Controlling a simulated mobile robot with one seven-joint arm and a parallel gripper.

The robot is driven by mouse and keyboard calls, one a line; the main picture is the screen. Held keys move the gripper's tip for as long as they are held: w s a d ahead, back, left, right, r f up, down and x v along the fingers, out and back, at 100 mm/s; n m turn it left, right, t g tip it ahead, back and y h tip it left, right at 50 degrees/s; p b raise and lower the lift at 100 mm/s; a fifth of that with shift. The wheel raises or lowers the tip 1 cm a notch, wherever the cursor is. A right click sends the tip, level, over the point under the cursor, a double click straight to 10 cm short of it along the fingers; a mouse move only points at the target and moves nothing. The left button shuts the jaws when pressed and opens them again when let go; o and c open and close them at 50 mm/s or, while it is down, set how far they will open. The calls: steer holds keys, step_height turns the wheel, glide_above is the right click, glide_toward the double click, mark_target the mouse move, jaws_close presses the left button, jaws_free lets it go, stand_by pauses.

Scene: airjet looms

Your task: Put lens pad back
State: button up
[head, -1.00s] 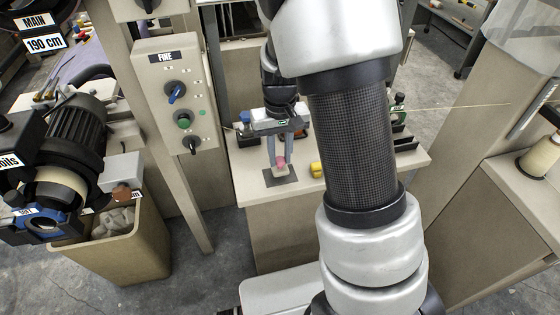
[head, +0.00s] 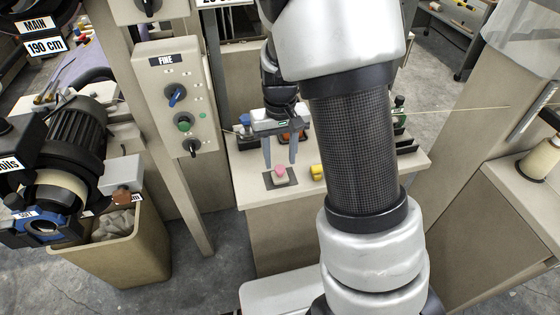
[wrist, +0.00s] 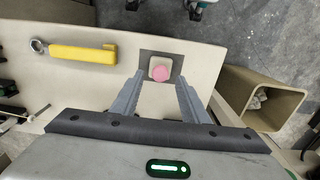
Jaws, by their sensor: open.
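The lens pad, a pale block with a pink top (head: 280,171), sits on a dark square mat (head: 291,179) on the beige table. In the wrist view the pink-topped pad (wrist: 160,72) lies within the dark square (wrist: 176,60), between and beyond the two fingertips. My gripper (head: 280,163) is open above the pad, its grey fingers spread to either side. In the wrist view my gripper (wrist: 159,80) holds nothing, and the fingers look clear of the pad.
A yellow-handled tool (wrist: 82,54) lies on the table beside the mat; its yellow handle also shows in the head view (head: 317,172). A beige bin (head: 150,245) stands on the floor at the left. A control panel (head: 176,100) rises left of the table (head: 250,195).

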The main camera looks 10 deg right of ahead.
mark_target(280, 167)
step_height(280, 167, up, 9)
steer(key=p, duration=0.1)
steer(key=s+r+t, duration=0.5)
steer(key=s+r, duration=0.9)
steer(key=s, duration=0.4)
steer(key=shift+s+t, duration=0.2)
steer(key=shift+t, duration=0.1)
steer(key=shift+r, duration=0.1)
